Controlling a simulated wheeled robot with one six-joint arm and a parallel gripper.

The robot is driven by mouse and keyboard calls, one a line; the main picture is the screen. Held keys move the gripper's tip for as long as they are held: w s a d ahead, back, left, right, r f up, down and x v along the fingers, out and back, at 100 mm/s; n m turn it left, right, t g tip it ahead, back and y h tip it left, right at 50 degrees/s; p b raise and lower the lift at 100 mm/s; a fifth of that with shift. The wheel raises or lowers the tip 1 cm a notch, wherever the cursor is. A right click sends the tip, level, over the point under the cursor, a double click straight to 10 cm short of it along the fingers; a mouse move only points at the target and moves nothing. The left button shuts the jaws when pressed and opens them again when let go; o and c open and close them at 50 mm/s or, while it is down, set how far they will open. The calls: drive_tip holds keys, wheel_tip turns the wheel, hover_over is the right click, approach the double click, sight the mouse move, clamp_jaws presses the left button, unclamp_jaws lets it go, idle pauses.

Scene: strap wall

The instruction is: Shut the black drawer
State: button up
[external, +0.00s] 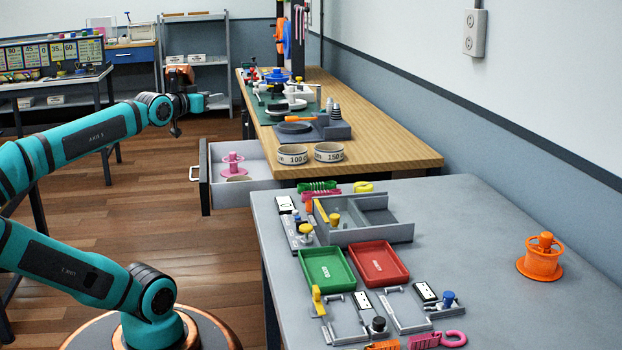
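The black drawer (205,178) has a black front with a pale handle (194,173) on its left side. It stands pulled out to the left from under the wooden workbench (400,145), and its light grey inside shows. A pink spool (233,165) stands in it, with a small tan ring-like thing in front. My gripper (200,101) is at the end of the teal arm, above and a little left of the drawer in the picture, apart from the handle. Its fingers are too small to tell whether they are open, and I see nothing held.
A grey table (480,215) in front holds a green tray (328,270), a red tray (379,263), a grey divided box (365,236) and an orange spool (541,258). Two labelled rings (292,155) sit on the workbench edge above the drawer. Wooden floor left of the drawer is clear.

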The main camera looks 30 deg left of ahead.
drive_tip(key=shift+w+a+f+n+g+y, duration=0.2)
drive_tip(key=shift+w+a+f, duration=0.15)
drive_tip(key=shift+w, duration=0.15)
drive_tip(key=shift+w+a+f+n+g+y, duration=0.1)
drive_tip(key=shift+w+a+f+g, duration=0.15)
drive_tip(key=shift+w+a, duration=0.15)
clamp_jaws()
drive_tip(key=w+a+f+n+g+y, duration=0.25)
drive_tip(key=w+a+f+g, duration=0.25)
drive_tip(key=w+a+f, duration=0.55)
drive_tip(key=w+a+f+n+g+h, duration=0.1)
drive_tip(key=a+f+n+g+h, duration=0.1)
drive_tip(key=a+f, duration=0.65)
drive_tip(key=w+a+f+n+g+h, duration=0.1)
drive_tip(key=a+f+n+g+h, duration=0.15)
drive_tip(key=a+f, duration=0.65)
drive_tip(key=w+a+f, duration=0.2)
drive_tip(key=w+f, duration=0.3)
drive_tip(key=w, duration=0.1)
drive_tip(key=shift+w+a+y, duration=0.2)
drive_tip(key=shift+a+y, duration=0.05)
drive_tip(key=shift+y, duration=0.05)
